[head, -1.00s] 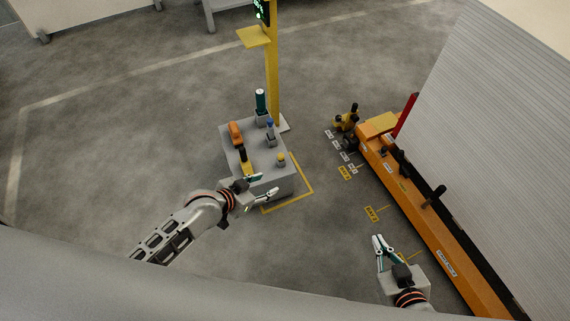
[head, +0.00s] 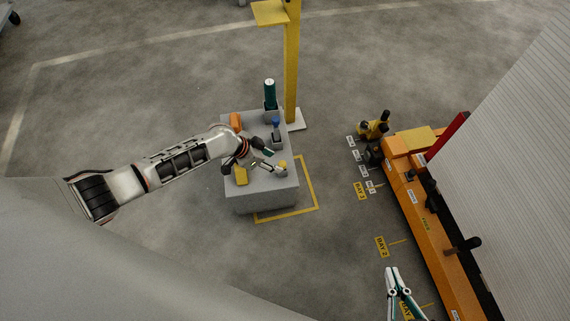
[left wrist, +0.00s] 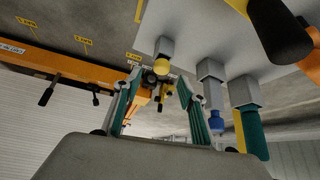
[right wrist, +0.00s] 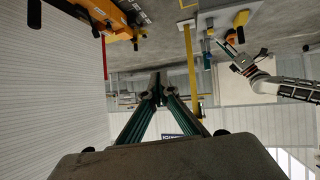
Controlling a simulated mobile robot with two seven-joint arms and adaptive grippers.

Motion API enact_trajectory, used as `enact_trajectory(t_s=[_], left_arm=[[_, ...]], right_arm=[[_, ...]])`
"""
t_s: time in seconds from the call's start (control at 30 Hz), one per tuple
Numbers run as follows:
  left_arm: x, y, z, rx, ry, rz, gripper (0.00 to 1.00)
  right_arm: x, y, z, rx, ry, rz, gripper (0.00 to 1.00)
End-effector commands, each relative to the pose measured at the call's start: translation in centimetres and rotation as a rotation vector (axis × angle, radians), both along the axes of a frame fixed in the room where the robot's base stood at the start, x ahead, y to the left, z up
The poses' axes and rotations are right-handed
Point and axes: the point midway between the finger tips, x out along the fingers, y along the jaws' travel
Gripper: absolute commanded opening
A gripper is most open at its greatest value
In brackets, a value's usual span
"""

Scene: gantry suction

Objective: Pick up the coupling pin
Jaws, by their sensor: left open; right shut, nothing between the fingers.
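A small yellow-topped piece in a grey holder, which I take to be the coupling pin (head: 283,163), stands at the near right of the grey pedestal (head: 262,203). In the left wrist view the yellow top (left wrist: 161,66) shows between and beyond my open fingertips, apart from both as far as I can tell. My left gripper (head: 275,161) is open over the pedestal, close beside the piece. My right gripper (head: 391,270) is shut and empty, low at the right near the orange beam; its closed tips also show in the right wrist view (right wrist: 157,88).
The pedestal also holds a blue-topped piece (head: 276,124), a tall green cylinder (head: 269,92), an orange item (head: 236,120) and a yellow-handled item (head: 241,176). A yellow post (head: 291,70) rises behind.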

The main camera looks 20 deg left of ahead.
Motion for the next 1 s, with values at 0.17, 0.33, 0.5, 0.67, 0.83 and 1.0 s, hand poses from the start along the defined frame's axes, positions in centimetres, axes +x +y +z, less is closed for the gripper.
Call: enact_trajectory(t_s=[0.17,0.33,0.5,0.67,0.83,1.0], left_arm=[[0.4,-0.6,-2.2,-0.001,0.008,0.001,0.41],[1.2,-1.4,-4.8,-0.001,0.015,0.000,0.41],[2.1,-2.0,-5.5,0.001,0.006,0.000,0.41],[2.5,-2.0,-5.1,0.001,-0.001,0.001,0.41],[2.5,-2.0,-5.1,0.001,-0.001,0.001,0.20],[2.4,-2.0,-5.1,0.001,0.001,0.000,0.00]], right_arm=[[0.0,0.8,-0.2,0.030,0.000,-0.003,0.00],[0.1,1.7,-0.1,0.074,-0.002,-0.010,0.00],[0.7,2.5,1.0,0.110,-0.024,-0.016,0.00],[1.5,2.6,2.1,0.119,-0.050,-0.018,0.00],[1.4,2.6,1.9,0.118,-0.046,-0.018,0.00],[1.2,2.5,1.6,0.114,-0.040,-0.017,0.00]])
